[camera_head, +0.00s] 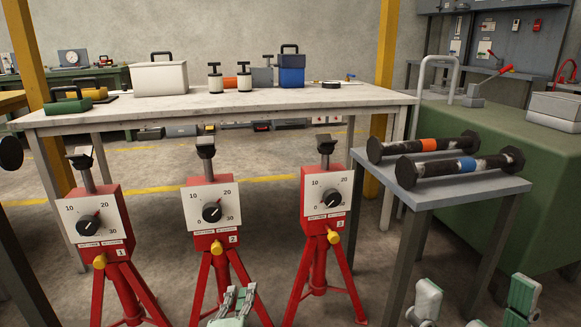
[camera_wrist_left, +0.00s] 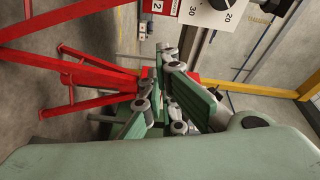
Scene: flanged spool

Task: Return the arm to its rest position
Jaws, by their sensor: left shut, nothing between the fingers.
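My left gripper (camera_head: 237,292) is at the bottom centre in the head view, low in front of the red stand marked 2 (camera_head: 212,207). Its green fingers are close together, shut and empty. In the left wrist view the left gripper (camera_wrist_left: 168,60) shows its fingers near the stand's red legs (camera_wrist_left: 85,65). My right gripper (camera_head: 476,292) is at the bottom right, with its two fingers wide apart and nothing visible between them. It is in front of and below the small grey table (camera_head: 440,196).
Red stands marked 1 (camera_head: 97,216) and 3 (camera_head: 327,195) flank the middle stand, with tripod legs spread on the floor. A white workbench (camera_head: 215,106) with containers is behind them. A green cabinet (camera_head: 540,180) stands at right. Floor shows between the stands.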

